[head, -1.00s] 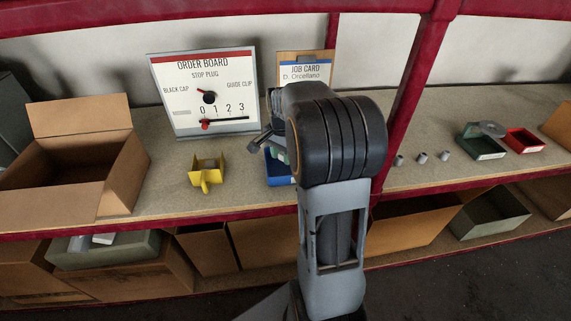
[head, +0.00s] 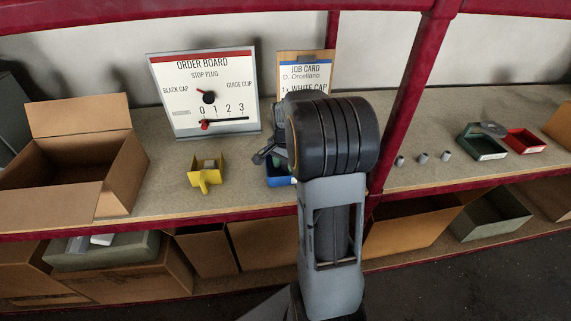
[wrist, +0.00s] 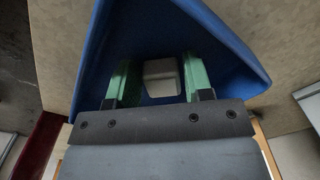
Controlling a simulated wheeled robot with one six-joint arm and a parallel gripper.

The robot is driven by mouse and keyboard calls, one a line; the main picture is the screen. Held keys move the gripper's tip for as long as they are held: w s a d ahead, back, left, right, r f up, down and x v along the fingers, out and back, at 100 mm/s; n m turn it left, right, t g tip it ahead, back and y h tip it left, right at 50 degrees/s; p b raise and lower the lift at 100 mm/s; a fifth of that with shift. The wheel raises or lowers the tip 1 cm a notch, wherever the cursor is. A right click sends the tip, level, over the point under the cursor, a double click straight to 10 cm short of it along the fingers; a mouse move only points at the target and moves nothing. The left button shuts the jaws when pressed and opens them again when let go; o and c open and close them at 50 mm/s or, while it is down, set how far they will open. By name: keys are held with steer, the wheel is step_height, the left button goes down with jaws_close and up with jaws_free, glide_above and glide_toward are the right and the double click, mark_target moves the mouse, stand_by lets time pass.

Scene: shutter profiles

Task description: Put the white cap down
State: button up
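The white cap (wrist: 162,78) is a small pale block between the green-padded fingers of my gripper (wrist: 163,82) in the wrist view. The pads appear to meet its sides, so the gripper looks shut on it. Behind and around the cap is the blue bin (wrist: 232,50); the fingers reach in between its walls. I cannot tell whether the cap touches the bin floor. In the head view, the blue bin (head: 281,181) stands at the shelf's front edge, partly hidden by my arm. My gripper (head: 275,165) is low over it, mostly hidden, and the cap does not show there.
A yellow holder (head: 206,177) stands left of the blue bin, before the order board (head: 230,130). The job card (head: 305,72) stands behind. An open carton (head: 125,175) is at left. Right of the red post (head: 405,95) are several small grey pieces, a green bin (head: 482,150) and a red bin (head: 525,142).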

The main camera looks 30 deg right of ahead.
mark_target(285, 165)
steer(key=shift+o, duration=1.3)
steer(key=shift+r, duration=0.1)
step_height(285, 165, up, 11)
steer(key=p, duration=0.2)
steer(key=s+a+f+n+t, duration=0.3)
steer(key=s+a+n, duration=1)
steer(key=a, duration=0.4)
steer(key=shift+s+f+n, duration=0.2)
steer(key=shift+s+n, duration=0.1)
steer(key=shift+n, duration=0.3)
steer(key=shift+r, duration=0.1)
